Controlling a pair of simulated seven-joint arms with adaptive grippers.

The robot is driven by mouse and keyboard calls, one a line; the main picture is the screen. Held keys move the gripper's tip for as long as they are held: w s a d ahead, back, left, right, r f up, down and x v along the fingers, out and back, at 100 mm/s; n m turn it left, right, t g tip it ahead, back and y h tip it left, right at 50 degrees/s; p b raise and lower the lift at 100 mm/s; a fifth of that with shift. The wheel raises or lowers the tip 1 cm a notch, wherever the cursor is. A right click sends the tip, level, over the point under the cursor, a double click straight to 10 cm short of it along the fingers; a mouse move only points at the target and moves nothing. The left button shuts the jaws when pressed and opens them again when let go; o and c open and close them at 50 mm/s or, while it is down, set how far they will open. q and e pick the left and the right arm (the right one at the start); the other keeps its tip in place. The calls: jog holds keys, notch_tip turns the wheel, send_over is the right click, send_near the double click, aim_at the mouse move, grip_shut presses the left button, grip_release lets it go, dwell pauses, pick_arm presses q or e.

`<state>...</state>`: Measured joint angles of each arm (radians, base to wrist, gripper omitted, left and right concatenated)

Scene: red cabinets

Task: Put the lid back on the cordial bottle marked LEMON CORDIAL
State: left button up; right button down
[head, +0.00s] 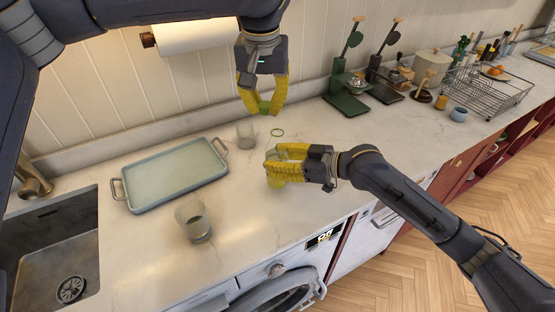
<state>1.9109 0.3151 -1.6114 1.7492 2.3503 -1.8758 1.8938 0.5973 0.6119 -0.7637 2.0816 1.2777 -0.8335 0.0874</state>
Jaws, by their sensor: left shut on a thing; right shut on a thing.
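My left gripper (264,108) is above the counter near the wall, its yellow fingers shut on a small green piece (264,104) that looks like the lid. My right gripper (275,168) is lower and nearer the front, shut on a clear bottle with yellow-green contents (277,183). The fingers hide most of the bottle, and no label can be read. The lid is apart from the bottle, farther back and higher in the picture.
A clear glass (246,136) stands beside the ring; another (193,222) stands near the front. A blue-grey tray (172,178) lies left, beside the sink (52,262). The counter right of my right gripper is largely clear.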

pick_arm(q)
jog(key=d, duration=0.1)
jog(key=d+r, duration=0.1)
jog(key=d, duration=0.1)
jog(key=shift+w+r, duration=0.15)
jog(key=shift+a+f, duration=0.1)
jog(key=shift+f, duration=1.9)
jog(key=shift+f, duration=0.15)
jog(key=shift+f, duration=0.75)
jog(key=shift+f, duration=0.55)
dwell(0.3)
